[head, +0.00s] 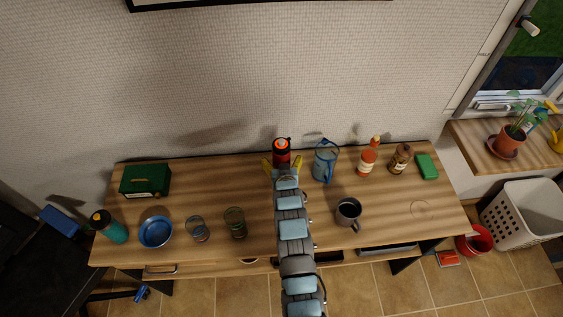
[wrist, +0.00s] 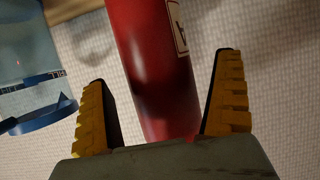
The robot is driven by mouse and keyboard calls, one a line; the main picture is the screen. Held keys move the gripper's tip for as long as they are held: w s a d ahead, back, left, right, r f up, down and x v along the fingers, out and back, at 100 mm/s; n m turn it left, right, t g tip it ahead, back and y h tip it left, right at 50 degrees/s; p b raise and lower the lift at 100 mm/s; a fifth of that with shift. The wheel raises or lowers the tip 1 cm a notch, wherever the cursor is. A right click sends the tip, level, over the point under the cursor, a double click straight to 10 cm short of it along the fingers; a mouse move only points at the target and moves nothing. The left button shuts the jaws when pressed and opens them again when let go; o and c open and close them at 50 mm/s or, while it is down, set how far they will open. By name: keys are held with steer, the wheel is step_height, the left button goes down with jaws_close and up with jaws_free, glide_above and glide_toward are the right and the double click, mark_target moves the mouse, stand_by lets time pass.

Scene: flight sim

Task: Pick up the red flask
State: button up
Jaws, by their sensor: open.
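The red flask (head: 282,153) stands upright at the back middle of the table, with a dark top that shows an orange centre. My arm reaches over the table toward it, and my gripper (head: 282,165) is open at the flask, one yellow finger on each side. In the wrist view the red flask (wrist: 155,70) lies between the two open yellow fingers of my gripper (wrist: 168,100), with a pale label on its side. A gap shows at the left finger; the right finger is closer to the flask. I cannot tell whether either finger touches it. The flask's lower part is hidden by my arm.
A blue-clear pitcher (head: 325,162) stands just right of the flask; it shows at left in the wrist view (wrist: 30,75). An orange-capped bottle (head: 367,161), a brown jar (head: 400,158) and a grey mug (head: 348,213) stand further right. A green box (head: 146,180) and blue bowl (head: 156,232) are left.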

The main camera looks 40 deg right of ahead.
steer(key=shift+w+d+f, duration=0.25)
steer(key=shift+w+d, duration=0.05)
steer(key=shift+w, duration=0.1)
steer(key=c, duration=1.3)
steer(key=shift+c, duration=0.2)
steer(key=shift+r, duration=0.1)
